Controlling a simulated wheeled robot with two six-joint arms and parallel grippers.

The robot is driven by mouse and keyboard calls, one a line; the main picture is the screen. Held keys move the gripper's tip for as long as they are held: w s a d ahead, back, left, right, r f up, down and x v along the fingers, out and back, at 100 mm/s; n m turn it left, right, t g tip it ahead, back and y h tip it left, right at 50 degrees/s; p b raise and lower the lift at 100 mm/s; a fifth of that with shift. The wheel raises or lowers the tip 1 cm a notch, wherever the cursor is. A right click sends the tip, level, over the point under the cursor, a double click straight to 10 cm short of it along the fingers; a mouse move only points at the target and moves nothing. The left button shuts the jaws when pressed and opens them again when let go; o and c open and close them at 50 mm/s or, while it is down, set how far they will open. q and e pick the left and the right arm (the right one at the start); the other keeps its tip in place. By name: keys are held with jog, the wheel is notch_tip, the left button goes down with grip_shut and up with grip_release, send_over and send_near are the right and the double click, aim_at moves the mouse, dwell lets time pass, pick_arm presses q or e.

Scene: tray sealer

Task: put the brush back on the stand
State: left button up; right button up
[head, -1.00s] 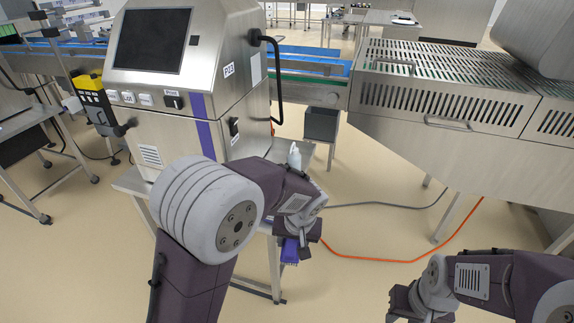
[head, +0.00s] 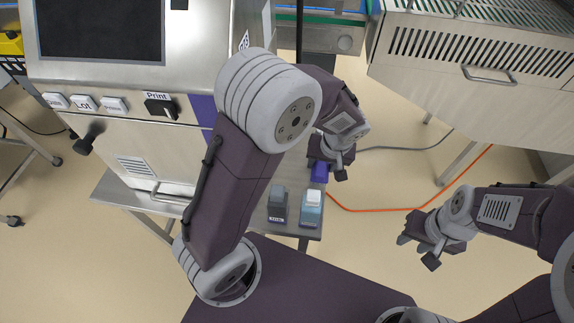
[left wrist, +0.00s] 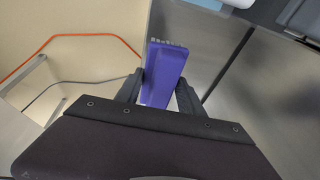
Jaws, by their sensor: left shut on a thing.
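The purple brush (head: 319,171) is held in my left gripper (head: 327,168), beside the right end of the steel shelf by the machine. In the left wrist view the brush (left wrist: 162,75) sits between the two dark fingers, with pale bristles at its far end. A steel surface lies behind and to the right of it. I cannot tell whether the brush touches anything below. I cannot make out for sure which thing is the stand. My right gripper (head: 417,250) is empty over open floor at the right, its fingers apart.
A grey block (head: 277,205) and a blue block with a white top (head: 311,208) stand on the steel shelf (head: 297,230). The tray sealer (head: 125,135) is at left, a slotted steel machine (head: 480,85) at right. An orange cable (head: 385,210) crosses the floor.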

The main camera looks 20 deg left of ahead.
pick_arm(q)
jog(key=a, duration=0.7)
jog(key=a+f, duration=0.1)
jog(key=a, duration=0.3)
jog(key=shift+w+a+f, duration=0.1)
jog(key=shift+a, duration=0.25)
jog(key=shift+d+f, duration=0.15)
jog(key=shift+f, duration=0.35)
notch_tip(320, 180, down, 5)
jog(key=shift+r+b, duration=0.15)
jog(key=shift+b, duration=0.95)
jog(key=shift+w+a, duration=0.1)
jog(key=shift+a, duration=0.1)
